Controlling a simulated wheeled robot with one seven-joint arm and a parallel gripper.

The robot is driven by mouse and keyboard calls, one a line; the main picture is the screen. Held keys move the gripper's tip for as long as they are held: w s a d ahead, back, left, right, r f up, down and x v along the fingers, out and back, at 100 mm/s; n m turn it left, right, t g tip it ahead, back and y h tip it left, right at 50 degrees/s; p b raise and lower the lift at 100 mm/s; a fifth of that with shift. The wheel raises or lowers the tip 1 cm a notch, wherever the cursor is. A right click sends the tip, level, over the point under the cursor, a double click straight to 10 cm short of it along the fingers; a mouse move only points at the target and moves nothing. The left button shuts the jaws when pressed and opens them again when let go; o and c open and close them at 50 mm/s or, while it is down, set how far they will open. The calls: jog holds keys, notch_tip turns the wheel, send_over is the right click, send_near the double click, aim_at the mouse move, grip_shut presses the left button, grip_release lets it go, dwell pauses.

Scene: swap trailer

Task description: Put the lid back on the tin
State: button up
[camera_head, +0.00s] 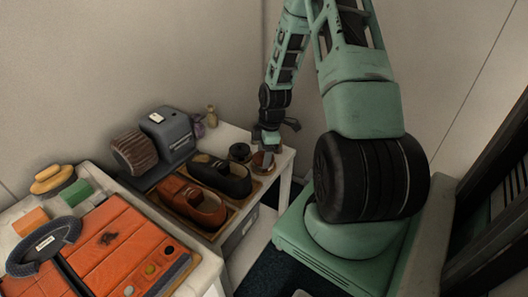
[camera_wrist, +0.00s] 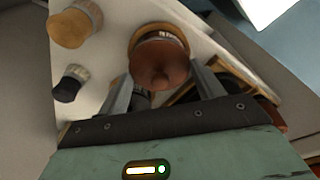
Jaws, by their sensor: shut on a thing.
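My gripper (camera_wrist: 161,72) is shut on a round reddish-brown lid (camera_wrist: 158,64) with a small knob, its fingers on either side. A tan, ringed round body shows just beyond the lid; I cannot tell whether the lid touches it. In the head view my gripper (camera_head: 268,150) is low over the right end of the white table, with the reddish-brown round piece (camera_head: 262,161) under it. A dark round tin-like container (camera_head: 240,152) stands just left of it. In the wrist view a dark thing shows partly between the fingers.
A black shoe (camera_head: 222,177) and a brown shoe (camera_head: 192,201) lie in wooden trays left of the gripper. A grey box with a brush roller (camera_head: 134,151) stands behind. Small bottles (camera_head: 211,116) stand near the wall. An orange panel (camera_head: 120,245) lies at front left.

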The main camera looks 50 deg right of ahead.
jog(key=o, duration=1.2)
jog(key=shift+r+p, duration=3.25)
jog(key=shift+r, duration=0.3)
grip_shut()
